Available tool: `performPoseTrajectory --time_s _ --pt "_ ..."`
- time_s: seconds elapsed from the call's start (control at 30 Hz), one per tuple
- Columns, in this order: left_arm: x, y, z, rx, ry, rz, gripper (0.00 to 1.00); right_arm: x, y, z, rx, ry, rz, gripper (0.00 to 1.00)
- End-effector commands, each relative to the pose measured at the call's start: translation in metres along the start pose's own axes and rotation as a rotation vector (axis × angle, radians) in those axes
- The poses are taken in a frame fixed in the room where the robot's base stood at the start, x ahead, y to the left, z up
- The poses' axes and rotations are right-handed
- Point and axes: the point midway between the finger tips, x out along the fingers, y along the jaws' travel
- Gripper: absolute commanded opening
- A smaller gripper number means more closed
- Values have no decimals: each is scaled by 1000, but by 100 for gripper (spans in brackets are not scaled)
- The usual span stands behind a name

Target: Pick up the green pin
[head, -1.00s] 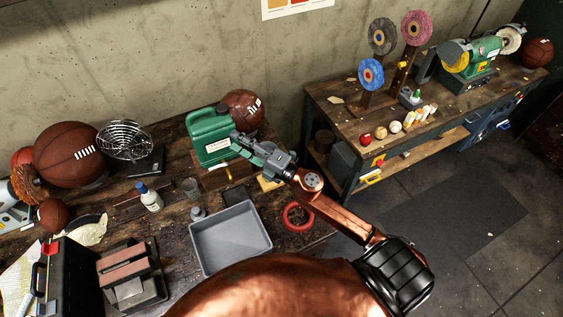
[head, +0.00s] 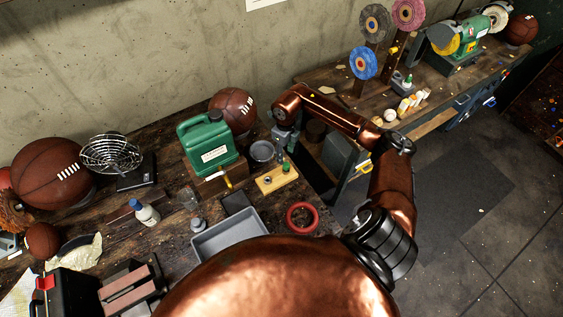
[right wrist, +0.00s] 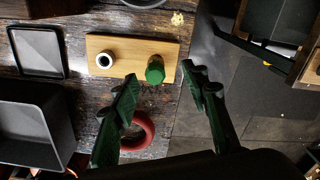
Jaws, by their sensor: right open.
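The green pin (head: 286,167) stands at the right end of a light wooden board (head: 268,184) on the workbench. In the right wrist view the green pin (right wrist: 155,71) shows from above on the board (right wrist: 122,71), next to a white-rimmed ring or hole at the board's left end. My right gripper (head: 286,141) is just behind and above the pin in the head view. In the right wrist view its two fingers (right wrist: 159,76) are spread and empty, and the pin appears in the gap between them. I cannot tell how far above the pin the fingertips are. My left gripper is not in view.
A green canister (head: 208,143) stands left of the board, with a small grey bowl (head: 262,151) behind it. A red ring (head: 301,218) and a grey tray (head: 232,238) lie in front. The bench's right edge is close to the board.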

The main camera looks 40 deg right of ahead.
Motion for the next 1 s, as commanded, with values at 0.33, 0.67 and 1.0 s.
performPoseTrajectory --time_s 0.33,0.67,1.0 --pt "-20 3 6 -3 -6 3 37 41 11 2 -14 0 9 42" --pt "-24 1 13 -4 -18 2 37 68 8 0 -12 -3 5 42" --pt "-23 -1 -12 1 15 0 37 67 8 0 -12 -3 4 28"
